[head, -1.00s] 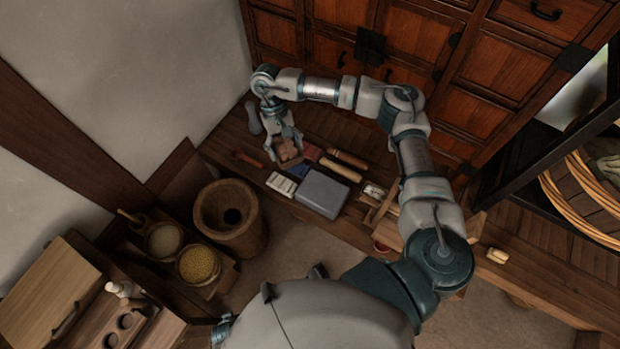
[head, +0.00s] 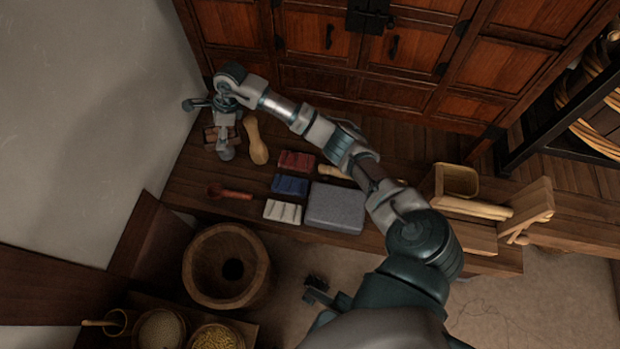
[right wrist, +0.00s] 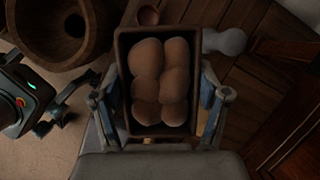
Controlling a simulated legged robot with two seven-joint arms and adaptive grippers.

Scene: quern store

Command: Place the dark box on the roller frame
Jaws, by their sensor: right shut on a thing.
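The dark box (right wrist: 121,85) is an open tray holding several round brown lumps. My right gripper (right wrist: 164,108) is shut on it, with a finger at each side. In the head view the box (head: 210,135) shows as a small brown patch partly hidden by the right gripper (head: 226,135), at the bench's far left end. The wooden roller frame (head: 535,208), with pale rollers, stands on the right part of the bench, well away from the box. My left gripper (head: 318,289) shows small and dark low in the head view; its jaw state is unclear.
A grey slab (head: 336,207), red block (head: 297,161), blue block (head: 290,185), white block (head: 283,211), red ladle (head: 230,193) and tan gourd-like piece (head: 256,142) lie on the bench between. Cabinets back the bench.

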